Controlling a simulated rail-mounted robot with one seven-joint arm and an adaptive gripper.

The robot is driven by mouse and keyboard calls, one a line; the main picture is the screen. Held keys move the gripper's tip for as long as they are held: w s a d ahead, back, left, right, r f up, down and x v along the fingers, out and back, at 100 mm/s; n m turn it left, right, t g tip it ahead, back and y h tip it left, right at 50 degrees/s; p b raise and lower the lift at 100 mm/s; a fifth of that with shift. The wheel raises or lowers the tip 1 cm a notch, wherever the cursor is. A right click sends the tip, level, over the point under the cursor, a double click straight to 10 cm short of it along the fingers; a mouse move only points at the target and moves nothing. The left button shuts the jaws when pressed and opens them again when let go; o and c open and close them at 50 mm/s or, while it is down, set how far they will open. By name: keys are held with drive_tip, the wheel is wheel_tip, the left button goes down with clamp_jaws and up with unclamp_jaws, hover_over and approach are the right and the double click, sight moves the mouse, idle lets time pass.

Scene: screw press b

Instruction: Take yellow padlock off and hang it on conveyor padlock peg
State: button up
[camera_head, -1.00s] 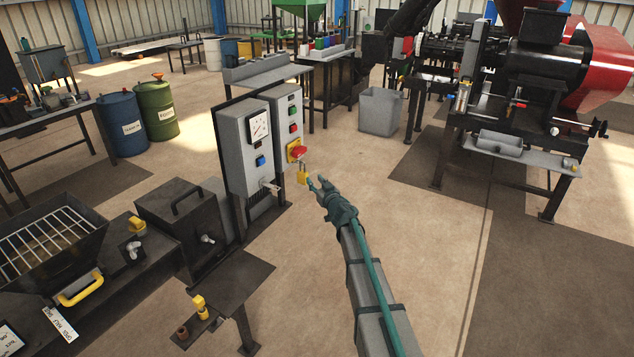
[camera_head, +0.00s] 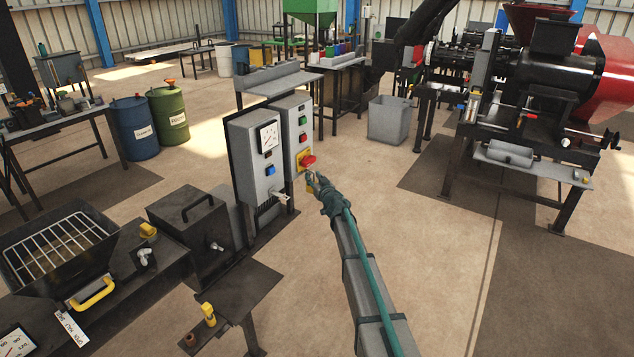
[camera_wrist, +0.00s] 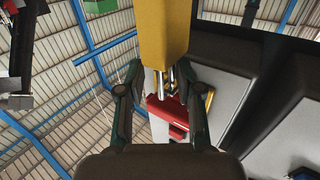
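The yellow padlock (camera_wrist: 165,32) fills the top middle of the wrist view, with its metal shackle (camera_wrist: 171,80) pointing toward the red switch knob (camera_wrist: 168,117). In the head view the padlock (camera_head: 309,189) is a small yellow patch below that red knob (camera_head: 307,162), partly covered by my gripper (camera_head: 315,181). In the wrist view my gripper's two fingertips (camera_wrist: 162,72) lie on either side of the padlock's shackle end. I cannot tell whether they touch the body or are clamped on it. I cannot make out the conveyor padlock peg.
The grey control cabinet (camera_head: 254,160) with buttons stands left of my gripper. A dark low table (camera_head: 240,295) with a small yellow item is below it. A grey bin (camera_head: 388,122) and the press machine (camera_head: 525,125) stand to the right. The floor between is clear.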

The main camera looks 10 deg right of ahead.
drive_tip(key=shift+a, duration=0.1)
clamp_jaws()
drive_tip(key=shift+w, duration=0.1)
idle(0.4)
unclamp_jaws()
drive_tip(key=shift+d, duration=0.35)
drive_tip(key=shift+a, duration=0.1)
